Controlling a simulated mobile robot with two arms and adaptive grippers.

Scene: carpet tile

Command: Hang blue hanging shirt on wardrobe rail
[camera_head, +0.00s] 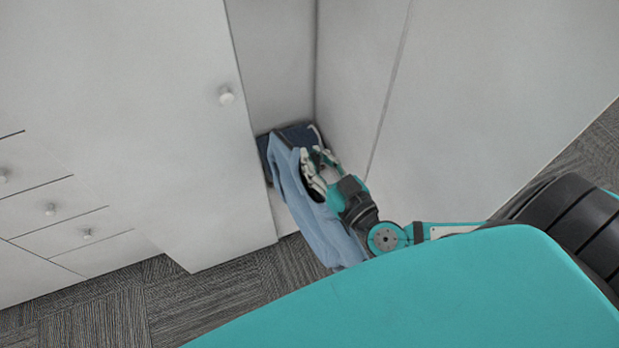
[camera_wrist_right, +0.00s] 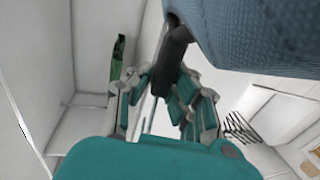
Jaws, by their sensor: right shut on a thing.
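The light blue hanging shirt (camera_head: 318,226) hangs down at the wardrobe opening in the head view. Its cloth also fills the top right of the right wrist view (camera_wrist_right: 262,35). My right gripper (camera_head: 314,170) is shut at the shirt's upper part. In the wrist view a dark bar, probably the hanger (camera_wrist_right: 173,58), runs down beside the fingers. The wardrobe (camera_head: 350,60) stands open around the shirt. I cannot make out its rail for certain in either view. My left gripper is out of view.
A wardrobe door with a round knob (camera_head: 226,96) stands left of the shirt, with drawers (camera_head: 50,210) further left. A dark blue item (camera_head: 298,135) lies inside, behind the shirt. A dark wire object (camera_wrist_right: 240,128) shows at the wrist view's right. Carpet (camera_head: 180,300) is clear at lower left.

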